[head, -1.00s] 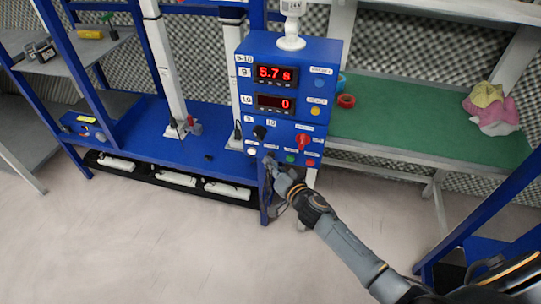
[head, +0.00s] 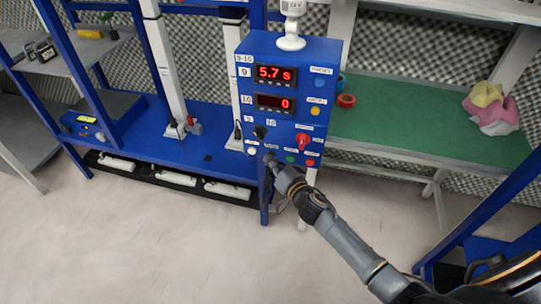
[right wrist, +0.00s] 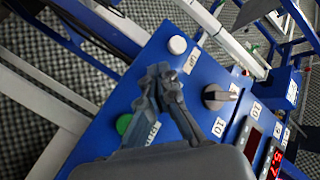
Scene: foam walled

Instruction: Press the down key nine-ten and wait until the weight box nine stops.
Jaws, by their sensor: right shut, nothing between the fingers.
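The blue control box (head: 283,62), labelled 9-10, carries two red displays. The display by the 9 (head: 275,73) reads 5.7 s and the one by the 10 (head: 274,103) reads 0. Along its lower front are a white key (head: 252,151), a green key (head: 289,159) and a red key (head: 310,162). My right gripper (head: 269,157) is shut and empty, its tips at the panel between white and green. In the right wrist view the gripper (right wrist: 159,75) hides that spot; contact cannot be told. No label reading "down" is legible. Weight box nine cannot be made out.
A black knob (head: 260,131) and a red knob (head: 303,140) stick out above the keys. White columns (head: 164,70) rise from the blue rack at left. A green bench (head: 420,128) with a red tape roll (head: 346,101) stands right. The floor in front is clear.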

